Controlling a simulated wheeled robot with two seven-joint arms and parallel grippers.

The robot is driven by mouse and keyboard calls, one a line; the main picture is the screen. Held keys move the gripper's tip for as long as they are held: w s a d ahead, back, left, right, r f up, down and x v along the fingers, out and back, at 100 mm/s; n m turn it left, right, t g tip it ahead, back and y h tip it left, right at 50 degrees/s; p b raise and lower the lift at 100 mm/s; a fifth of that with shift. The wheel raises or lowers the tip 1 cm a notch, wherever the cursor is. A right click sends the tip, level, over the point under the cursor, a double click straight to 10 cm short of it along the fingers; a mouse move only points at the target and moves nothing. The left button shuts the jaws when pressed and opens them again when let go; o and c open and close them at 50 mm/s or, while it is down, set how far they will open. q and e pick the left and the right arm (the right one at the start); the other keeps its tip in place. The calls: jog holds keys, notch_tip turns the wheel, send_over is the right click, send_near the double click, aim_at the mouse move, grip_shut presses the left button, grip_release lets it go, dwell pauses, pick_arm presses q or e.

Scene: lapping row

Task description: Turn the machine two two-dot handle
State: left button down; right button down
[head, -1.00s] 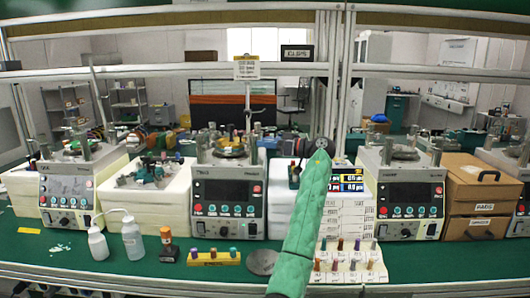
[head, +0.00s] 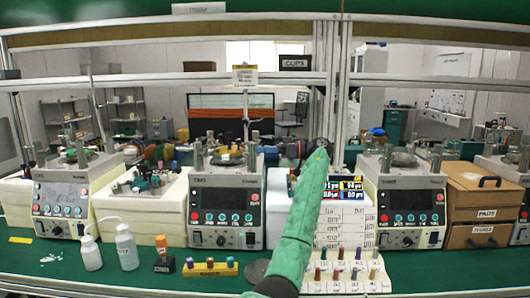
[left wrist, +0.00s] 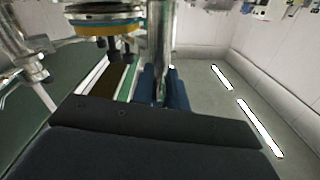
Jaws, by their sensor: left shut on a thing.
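Machine two (head: 223,205) is the middle-left lapping unit, with a dark screen, coloured buttons and steel posts around a round plate on top. My left gripper (head: 319,147), on a green-sleeved arm, reaches up to the right of it, small and dark in the head view. In the left wrist view, the dark gripper body fills the bottom. A steel post (left wrist: 161,45) stands just beyond it, beside a yellow and teal round plate (left wrist: 103,22). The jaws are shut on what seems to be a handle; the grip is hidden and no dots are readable. My right gripper is not in view.
Similar machines stand at left (head: 63,210) and right (head: 405,210). Bottles (head: 126,247), a yellow peg block (head: 210,268) and a rack of small pegs (head: 343,282) line the bench front. Brown drawers (head: 483,208) stand at right. Metal frame uprights (head: 335,90) rise near my gripper.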

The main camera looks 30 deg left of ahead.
pick_arm(q)
jog(key=c, duration=1.4)
grip_release()
jog(key=shift+r, duration=0.15)
